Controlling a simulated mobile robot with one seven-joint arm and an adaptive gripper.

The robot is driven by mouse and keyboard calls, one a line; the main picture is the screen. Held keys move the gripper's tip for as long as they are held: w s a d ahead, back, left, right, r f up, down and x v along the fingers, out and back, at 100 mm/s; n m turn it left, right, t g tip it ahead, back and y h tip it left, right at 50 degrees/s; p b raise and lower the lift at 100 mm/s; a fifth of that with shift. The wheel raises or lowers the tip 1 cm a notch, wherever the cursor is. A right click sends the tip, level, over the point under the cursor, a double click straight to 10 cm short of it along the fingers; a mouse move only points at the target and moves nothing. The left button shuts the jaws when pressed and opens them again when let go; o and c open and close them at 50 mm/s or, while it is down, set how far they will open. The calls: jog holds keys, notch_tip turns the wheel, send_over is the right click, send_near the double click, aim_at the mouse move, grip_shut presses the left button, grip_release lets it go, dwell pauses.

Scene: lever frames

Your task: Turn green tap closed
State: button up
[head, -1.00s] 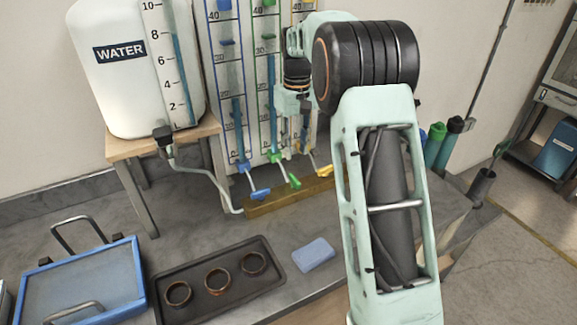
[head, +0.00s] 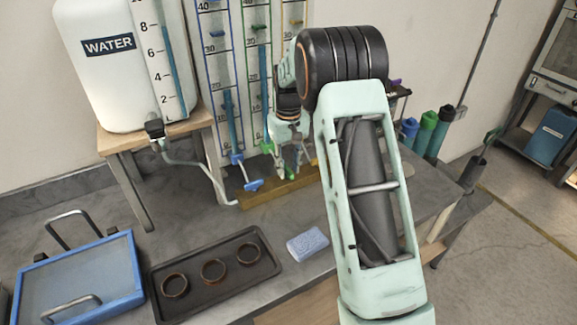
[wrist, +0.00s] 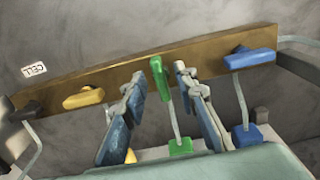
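The green tap's handle (wrist: 158,75) shows in the wrist view, sticking up in front of the wooden rail, with its green base block (wrist: 180,147) below it. My gripper (wrist: 161,80) is open, with one finger on each side of the green handle. Gaps show between the handle and both fingers, the right finger being nearer. In the head view my gripper (head: 287,174) is down at the rail and hides most of the green handle. The green fitting (head: 267,147) at the foot of the middle column shows just left of it.
A blue tap (wrist: 250,60) is close on the right in the wrist view, and a yellow tap (wrist: 84,97) on the left. The wooden rail (head: 265,196) runs behind the taps. A dark tray (head: 205,295) with rings and a light blue block (head: 307,243) lie in front.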

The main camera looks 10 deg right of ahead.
grip_shut()
jog(key=m, duration=0.3)
jog(key=shift+a+m, duration=0.1)
jog(key=shift+m, duration=0.3)
jog(key=m, duration=0.3)
jog(key=shift+m, duration=0.3)
jog(key=m, duration=0.5)
jog(key=shift+w+a, duration=0.1)
jog(key=shift+a, duration=0.05)
jog(key=shift+w+m+p, duration=0.1)
jog(key=shift+m+p, duration=0.4)
jog(key=shift+m, duration=2.3)
